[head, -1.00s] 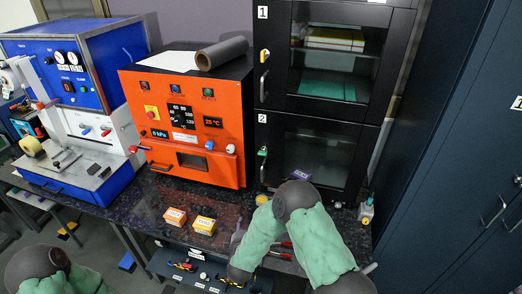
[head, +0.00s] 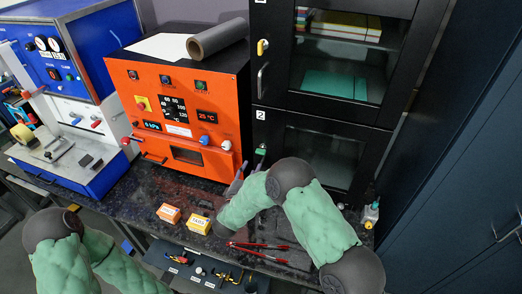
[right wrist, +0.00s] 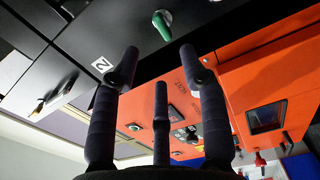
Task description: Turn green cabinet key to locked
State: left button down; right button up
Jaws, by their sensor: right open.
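The green key (head: 261,151) sits at the left edge of the black lower cabinet door (head: 318,157), below the label "2". It also shows in the right wrist view (right wrist: 162,24), top centre, in the black door front. Its exact turn angle is hard to read. My right gripper (head: 236,178) is in front of the orange machine, left of and below the key. In the right wrist view its fingers (right wrist: 160,68) are spread, empty and apart from the key. My left arm shows at the lower left, but its gripper is not in view.
A yellow key (head: 262,47) sits on the upper cabinet door above a handle (head: 263,79). The orange machine (head: 185,105) stands close left of the cabinet. Small boxes (head: 169,213) and red-handled tools (head: 258,246) lie on the dark counter. A small bottle (head: 371,212) stands at right.

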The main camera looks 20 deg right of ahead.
aim_at(260, 153)
jog(key=x, duration=0.9)
jog(key=shift+w+d, duration=0.25)
jog(key=shift+c, duration=0.3)
grip_shut()
